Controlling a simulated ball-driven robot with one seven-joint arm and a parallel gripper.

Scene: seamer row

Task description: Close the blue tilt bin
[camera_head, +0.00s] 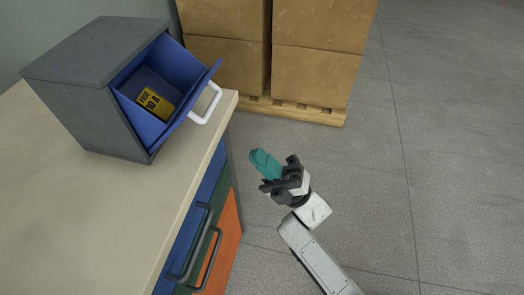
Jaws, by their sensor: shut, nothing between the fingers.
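The blue tilt bin (188,110) sits in a dark grey housing (95,60) on the bench top. Its front is tilted outward, so it stands open. A white handle (208,105) is on the bin's front, facing right. A yellow and black label or box marked "FUSE 10 A" (155,104) shows inside the bin. My gripper (264,163), with teal fingertips, is shut and empty. In the picture it is below and right of the white handle, over the floor beside the bench, and apart from the bin.
The beige bench top (110,215) has blue, green and orange drawers (222,235) with dark handles on its right side. Cardboard boxes (315,75) stand on a wooden pallet (290,108) behind. The grey floor (450,180) to the right is clear.

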